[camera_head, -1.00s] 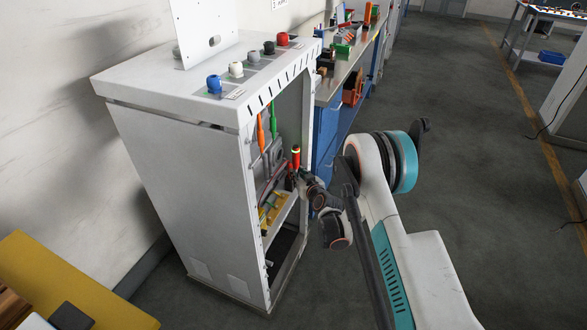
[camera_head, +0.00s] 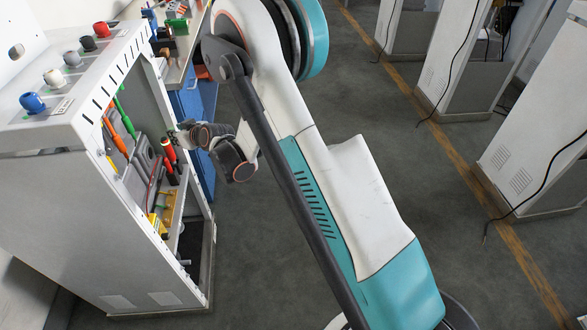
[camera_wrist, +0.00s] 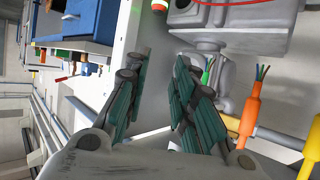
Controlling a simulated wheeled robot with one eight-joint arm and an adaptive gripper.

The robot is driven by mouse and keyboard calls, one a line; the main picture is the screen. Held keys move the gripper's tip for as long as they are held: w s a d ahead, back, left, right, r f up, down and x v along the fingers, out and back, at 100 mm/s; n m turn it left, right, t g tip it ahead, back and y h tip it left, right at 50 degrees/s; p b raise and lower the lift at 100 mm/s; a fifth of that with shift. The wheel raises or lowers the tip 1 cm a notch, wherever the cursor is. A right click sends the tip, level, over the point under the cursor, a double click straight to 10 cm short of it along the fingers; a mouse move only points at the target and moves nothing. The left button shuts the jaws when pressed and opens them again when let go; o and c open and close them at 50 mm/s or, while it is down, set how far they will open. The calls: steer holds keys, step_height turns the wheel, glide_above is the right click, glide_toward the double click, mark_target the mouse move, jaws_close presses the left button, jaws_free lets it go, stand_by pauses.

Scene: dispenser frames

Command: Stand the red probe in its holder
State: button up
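The red probe (camera_head: 169,150) is in the open cabinet, with a light band near its top. It looks roughly upright, its lower end at a dark block (camera_head: 172,177) on the shelf that may be its holder; how it is seated is too small to tell. My gripper (camera_head: 180,134) is just right of the probe's top in the head view, seemingly apart from it. In the wrist view my gripper (camera_wrist: 158,105) has its two green-padded fingers spread with nothing between them. A red, white and green piece (camera_wrist: 160,8) at that view's top edge is probably the probe's end.
An orange tool (camera_head: 116,137) and a green tool (camera_head: 124,112) hang at the cabinet's left inside. Yellow parts (camera_head: 157,221) lie below. Several coloured knobs, one blue (camera_head: 32,102), stand on the cabinet top. The cabinet's front frame is close to my arm; open floor (camera_head: 330,110) lies right.

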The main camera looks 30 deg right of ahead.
steer(key=s+d+r+m+g+h, duration=0.1)
steer(key=s+d+r, duration=0.4)
steer(key=s+r, duration=0.45)
steer(key=s+d+r+m+g+h, duration=0.1)
steer(key=s+d+r, duration=0.4)
steer(key=s+r, duration=0.45)
steer(key=s+d+f+m+g+h, duration=0.1)
steer(key=s+d, duration=0.3)
steer(key=s, duration=0.9)
steer(key=s+d+m+g+h, duration=0.1)
steer(key=s+d, duration=0.3)
steer(key=s, duration=0.9)
steer(key=shift+d+f+g+h, duration=0.2)
steer(key=shift+f+g+h, duration=0.2)
steer(key=shift+h, duration=0.2)
steer(key=shift+s, duration=0.1)
